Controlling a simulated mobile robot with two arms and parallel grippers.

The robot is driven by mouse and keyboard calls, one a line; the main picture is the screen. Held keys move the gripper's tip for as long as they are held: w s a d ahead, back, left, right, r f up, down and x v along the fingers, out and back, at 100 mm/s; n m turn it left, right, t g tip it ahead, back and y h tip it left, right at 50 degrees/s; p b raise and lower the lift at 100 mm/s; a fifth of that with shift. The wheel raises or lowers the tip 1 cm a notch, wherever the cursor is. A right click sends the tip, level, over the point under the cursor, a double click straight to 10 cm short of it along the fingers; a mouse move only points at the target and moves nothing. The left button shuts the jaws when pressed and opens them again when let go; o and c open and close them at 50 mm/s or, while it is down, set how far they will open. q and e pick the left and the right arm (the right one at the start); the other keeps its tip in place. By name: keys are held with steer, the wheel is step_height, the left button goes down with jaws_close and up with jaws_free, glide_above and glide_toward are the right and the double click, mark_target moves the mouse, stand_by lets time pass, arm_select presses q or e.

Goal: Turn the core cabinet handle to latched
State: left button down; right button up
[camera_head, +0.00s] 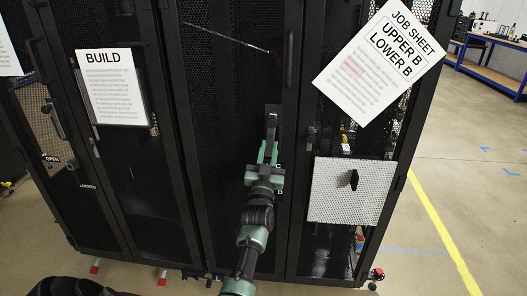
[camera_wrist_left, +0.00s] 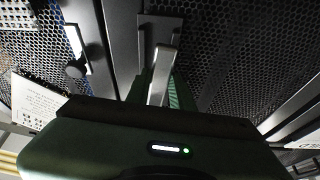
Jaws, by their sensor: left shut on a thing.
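My left gripper (camera_head: 268,152) reaches up to the dark mesh door of the middle cabinet (camera_head: 225,110) and is shut on the cabinet handle (camera_head: 272,122). The handle is a grey lever, close to in line with the upright door edge. In the left wrist view the pale metal handle (camera_wrist_left: 161,72) sits between the green fingers, under its dark mount (camera_wrist_left: 160,28). The fingers hide part of the lever, and I cannot tell whether it is latched. My right gripper is not in view.
A white job sheet (camera_head: 378,58) and a perforated white panel (camera_head: 351,190) are on the right-hand door. A BUILD sheet (camera_head: 111,88) hangs on the left cabinet, near OPEN and LOCKED labels. Open floor with a yellow line (camera_head: 443,232) lies to the right, before a blue workbench (camera_head: 490,62).

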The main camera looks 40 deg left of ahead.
arm_select(q)
steer(key=shift+w+d+n+y, duration=0.3)
steer(key=shift+d+n, duration=0.1)
steer(key=shift+n, duration=0.4)
steer(key=c, duration=1.2)
jaws_free()
steer(key=v, duration=0.8)
steer(key=shift+b, duration=0.45)
steer(key=shift+w, duration=0.1)
